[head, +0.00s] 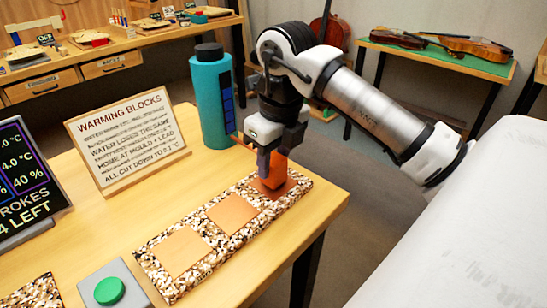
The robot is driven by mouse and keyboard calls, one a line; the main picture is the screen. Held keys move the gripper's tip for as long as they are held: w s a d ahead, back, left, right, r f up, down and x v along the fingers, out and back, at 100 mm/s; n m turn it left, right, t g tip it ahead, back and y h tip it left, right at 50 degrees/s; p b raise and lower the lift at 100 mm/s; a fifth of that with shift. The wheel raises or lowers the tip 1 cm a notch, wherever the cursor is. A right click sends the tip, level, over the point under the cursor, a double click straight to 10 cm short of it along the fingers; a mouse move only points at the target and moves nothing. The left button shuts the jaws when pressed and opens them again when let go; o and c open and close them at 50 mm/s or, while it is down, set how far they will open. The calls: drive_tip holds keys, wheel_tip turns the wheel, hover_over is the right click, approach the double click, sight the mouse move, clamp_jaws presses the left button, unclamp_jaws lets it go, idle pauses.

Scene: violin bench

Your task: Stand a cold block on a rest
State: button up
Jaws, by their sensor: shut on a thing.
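My gripper (275,150) points down over the far right end of the pebbled mat (210,255) on the wooden table. It is shut on an orange-brown block (272,178), which is upright between the fingers at the mat's far end. A darker square lies under and beside the block; I cannot tell whether the block touches it. Two flat tan squares, a middle one (233,212) and a near one (184,251), lie bare on the mat. The fingers hide the block's upper part.
A teal bottle (208,105) with a black cap stands just left of my gripper. A "WARMING BLOCKS" sign (128,140), a dark display (25,175) and a green button (109,291) on a grey box are further left. The table's right edge is close to the mat.

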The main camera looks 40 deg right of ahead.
sight(280, 162)
drive_tip(key=shift+f, duration=0.25)
drive_tip(key=o, duration=1)
drive_tip(key=shift+o, duration=0.2)
wheel_tip(280, 162, up, 14)
drive_tip(key=s, duration=0.1)
drive_tip(key=shift+s, duration=0.35)
drive_tip(key=shift+f, duration=0.1)
